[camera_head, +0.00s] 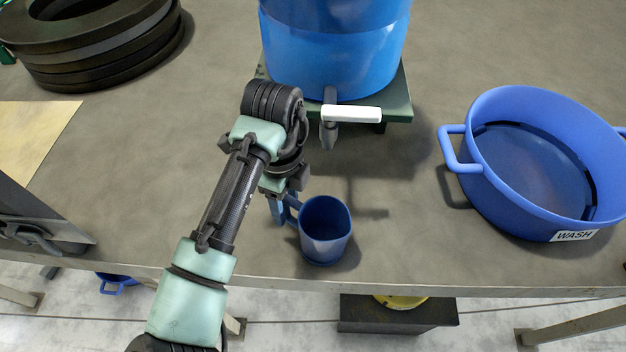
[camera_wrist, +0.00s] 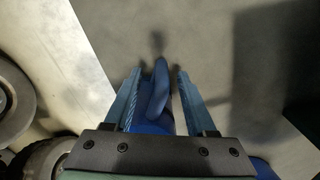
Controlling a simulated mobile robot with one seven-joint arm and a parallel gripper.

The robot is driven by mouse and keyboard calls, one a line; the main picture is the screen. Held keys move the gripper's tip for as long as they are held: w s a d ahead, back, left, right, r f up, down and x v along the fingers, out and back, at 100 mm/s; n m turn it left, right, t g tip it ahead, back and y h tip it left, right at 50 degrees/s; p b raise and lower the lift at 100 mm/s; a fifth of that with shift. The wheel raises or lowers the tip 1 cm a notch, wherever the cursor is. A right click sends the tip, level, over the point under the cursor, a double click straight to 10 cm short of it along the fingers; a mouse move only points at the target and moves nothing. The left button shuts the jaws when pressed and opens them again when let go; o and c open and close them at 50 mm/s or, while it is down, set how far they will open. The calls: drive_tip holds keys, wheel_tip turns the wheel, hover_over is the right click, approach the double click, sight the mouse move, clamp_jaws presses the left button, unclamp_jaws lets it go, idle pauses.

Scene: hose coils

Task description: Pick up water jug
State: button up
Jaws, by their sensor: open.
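The blue water jug (camera_head: 325,230) stands upright on the grey table near its front edge, with its open top up and its handle on the left side. My gripper (camera_head: 279,212) reaches down at the jug's left side, by the handle. In the wrist view my gripper (camera_wrist: 159,75) is open, with one finger on each side of the blue handle (camera_wrist: 159,92). Small gaps seem to show between handle and fingers. Most of the jug's body is hidden behind the gripper's palm in the wrist view.
A large blue water container (camera_head: 335,50) with a white-handled tap (camera_head: 350,114) stands on a green stand behind the jug. A blue basin (camera_head: 480,180) marked WASH is at the right. Black hose coils (camera_head: 100,60) lie at the back left. The table's front edge (camera_head: 400,290) is close.

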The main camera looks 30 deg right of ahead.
sight(286, 214)
drive_tip(key=f+p, duration=0.1)
drive_tip(key=f, duration=0.1)
drive_tip(key=f+p, duration=0.1)
drive_tip(key=f, duration=0.2)
drive_tip(key=shift+w, duration=0.2)
drive_tip(key=shift+r, duration=0.1)
clamp_jaws()
idle(1.1)
